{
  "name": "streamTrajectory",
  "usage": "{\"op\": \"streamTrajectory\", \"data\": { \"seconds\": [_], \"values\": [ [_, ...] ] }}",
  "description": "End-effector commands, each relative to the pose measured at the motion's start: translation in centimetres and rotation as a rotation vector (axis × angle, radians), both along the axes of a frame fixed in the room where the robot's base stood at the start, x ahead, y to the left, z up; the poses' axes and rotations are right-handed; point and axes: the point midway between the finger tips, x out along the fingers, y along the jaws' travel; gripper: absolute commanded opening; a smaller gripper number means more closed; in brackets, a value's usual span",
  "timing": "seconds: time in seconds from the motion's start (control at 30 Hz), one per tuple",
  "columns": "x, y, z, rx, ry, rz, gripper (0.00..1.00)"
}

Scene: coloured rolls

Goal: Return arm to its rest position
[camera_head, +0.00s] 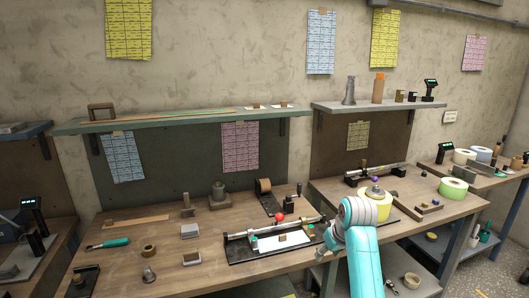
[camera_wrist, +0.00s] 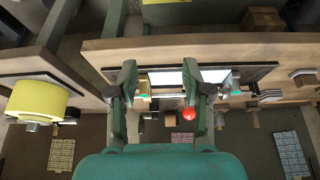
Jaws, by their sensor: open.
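My arm (camera_head: 358,240) rises in teal and grey at the lower right of the head view, in front of the gap between two workbenches. My gripper (camera_wrist: 163,88) shows in the wrist view with its two dark green fingers spread apart and nothing between them touching either one. Beyond the fingers is the fixture with a white plate (camera_wrist: 172,78) and a red ball knob (camera_wrist: 188,113). The same fixture with the white plate (camera_head: 281,242) and red knob (camera_head: 280,217) lies on the middle bench, left of my arm. In the head view the fingers are mostly hard to make out.
A yellow roll (camera_head: 375,206) stands on the right bench just behind my arm; it also shows in the wrist view (camera_wrist: 36,101). A green roll (camera_head: 453,188) is farther right. The middle bench (camera_head: 215,275) holds a teal-handled tool (camera_head: 108,243) and small blocks. Shelves hang above.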

Motion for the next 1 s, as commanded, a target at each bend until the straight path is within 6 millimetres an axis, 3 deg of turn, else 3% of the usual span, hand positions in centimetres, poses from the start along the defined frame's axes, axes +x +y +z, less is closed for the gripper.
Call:
{"op": "streamTrajectory", "data": {
  "seconds": [0.27, 0.47, 0.7, 1.0],
  "values": [
    [-2.0, 0.2, -6.3, 0.008, -0.047, -0.031, 0.49],
    [-5.4, 0.4, -12.9, 0.017, -0.111, -0.068, 0.49],
    [-11.0, 0.6, -19.8, 0.028, -0.198, -0.113, 0.49],
    [-19.6, 0.7, -25.5, 0.039, -0.309, -0.163, 0.49]
  ]
}}
